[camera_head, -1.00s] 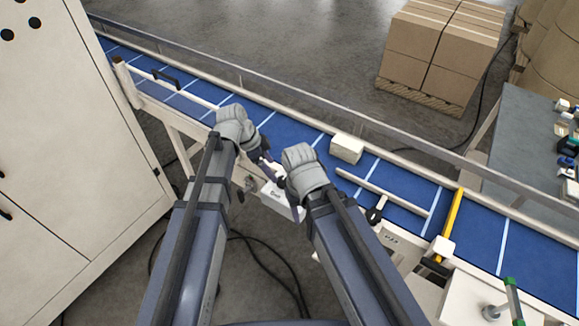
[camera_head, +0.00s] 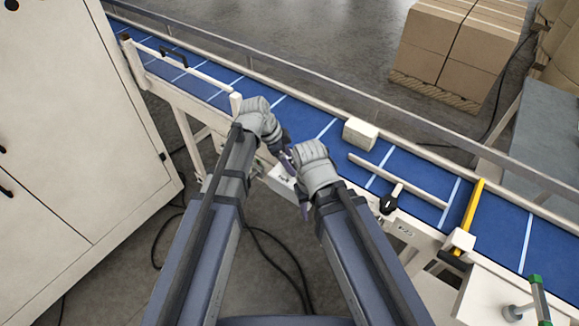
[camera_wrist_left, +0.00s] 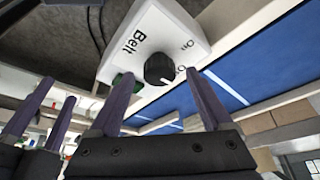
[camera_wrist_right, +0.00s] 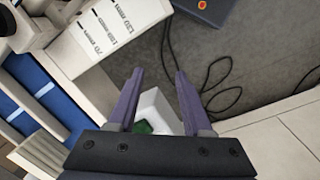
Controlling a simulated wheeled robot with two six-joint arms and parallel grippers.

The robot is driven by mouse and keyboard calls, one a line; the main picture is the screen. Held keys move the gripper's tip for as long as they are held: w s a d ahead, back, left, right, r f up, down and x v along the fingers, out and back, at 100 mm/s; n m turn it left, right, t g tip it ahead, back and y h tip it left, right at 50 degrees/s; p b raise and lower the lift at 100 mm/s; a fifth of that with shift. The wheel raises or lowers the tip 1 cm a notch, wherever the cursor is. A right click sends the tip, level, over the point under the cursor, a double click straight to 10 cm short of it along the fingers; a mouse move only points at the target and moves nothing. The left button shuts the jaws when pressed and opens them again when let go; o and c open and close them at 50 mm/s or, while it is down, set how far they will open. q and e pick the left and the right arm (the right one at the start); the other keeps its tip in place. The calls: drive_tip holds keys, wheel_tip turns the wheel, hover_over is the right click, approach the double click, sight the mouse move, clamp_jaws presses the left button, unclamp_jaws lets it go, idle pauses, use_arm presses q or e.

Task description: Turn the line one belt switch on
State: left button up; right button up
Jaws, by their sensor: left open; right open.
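The belt switch is a white box (camera_wrist_left: 150,32) marked "Belt", with a round black knob (camera_wrist_left: 160,69) and a green part (camera_wrist_left: 121,87), in the left wrist view. In the head view the box (camera_head: 279,184) sits on the conveyor's near side, partly hidden by my grippers. My left gripper (camera_wrist_left: 163,72) is open, its fingers on either side of the knob in the picture; contact cannot be told. The knob's exact setting is too small to read. My right gripper (camera_wrist_right: 158,74) is open and empty beside the box, which shows partly between its fingers.
The blue conveyor belt (camera_head: 322,125) runs behind the switch, carrying a pale block (camera_head: 360,133). A white cabinet (camera_head: 75,150) stands at the left. A black-handled lever (camera_head: 391,200) and a yellow bar (camera_head: 474,213) are to the right. Cables lie on the floor.

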use_arm(q)
drive_tip(key=shift+d+f, duration=0.1)
drive_tip(key=shift+f, duration=0.1)
clamp_jaws()
idle(0.6)
